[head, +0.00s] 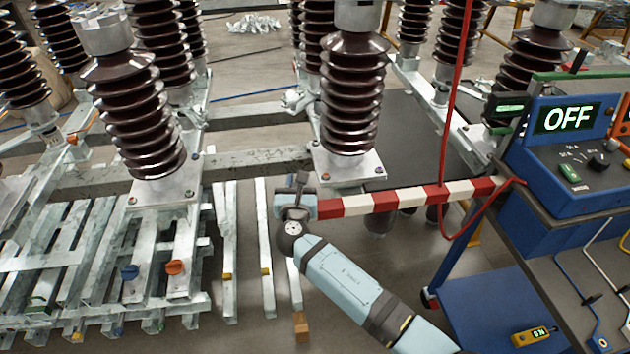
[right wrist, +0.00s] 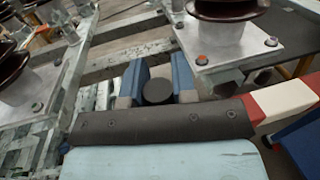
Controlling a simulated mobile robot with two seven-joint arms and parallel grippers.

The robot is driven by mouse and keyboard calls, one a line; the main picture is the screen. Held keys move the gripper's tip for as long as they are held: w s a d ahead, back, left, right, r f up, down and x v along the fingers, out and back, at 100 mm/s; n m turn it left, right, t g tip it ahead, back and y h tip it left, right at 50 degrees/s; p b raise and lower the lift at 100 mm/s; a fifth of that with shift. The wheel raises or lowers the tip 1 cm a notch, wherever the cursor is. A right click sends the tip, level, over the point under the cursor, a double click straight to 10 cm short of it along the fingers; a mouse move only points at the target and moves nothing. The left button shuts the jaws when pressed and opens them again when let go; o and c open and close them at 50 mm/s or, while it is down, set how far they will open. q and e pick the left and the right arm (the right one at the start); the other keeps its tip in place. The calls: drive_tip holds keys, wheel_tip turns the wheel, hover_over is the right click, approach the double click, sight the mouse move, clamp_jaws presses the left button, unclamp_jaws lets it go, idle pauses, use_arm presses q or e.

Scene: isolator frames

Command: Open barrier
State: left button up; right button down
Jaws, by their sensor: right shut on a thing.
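The barrier (head: 405,198) is a red-and-white striped bar, roughly level, running from the blue cart on the right to my right gripper. Part of it also shows at the right edge of the right wrist view (right wrist: 285,101). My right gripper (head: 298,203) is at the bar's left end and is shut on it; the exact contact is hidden. In the right wrist view its two blue fingers (right wrist: 158,72) stand either side of a round dark part, and my dark wrist link covers much of the bar. My left gripper is not in view.
Brown ribbed insulators (head: 348,95) stand on metal frames behind the bar. A galvanised lattice frame (head: 60,262) lies left. The blue cart (head: 470,305) at right carries a control box (head: 572,140) reading OFF. A red cable (head: 452,110) hangs near the bar's right end.

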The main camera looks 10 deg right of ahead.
drive_tip(key=shift+a, duration=0.3)
drive_tip(key=c, duration=0.9)
unclamp_jaws()
drive_tip(key=shift+s+a+b, duration=0.1)
drive_tip(key=shift+s+a, duration=0.15)
drive_tip(key=shift+s, duration=2.05)
drive_tip(key=shift+s+a+b, duration=0.1)
drive_tip(key=shift+s+a, duration=0.2)
drive_tip(key=shift+s, duration=2)
drive_tip(key=shift+s+a+b, duration=0.1)
drive_tip(key=shift+s+a, duration=0.15)
drive_tip(key=shift+s, duration=2.05)
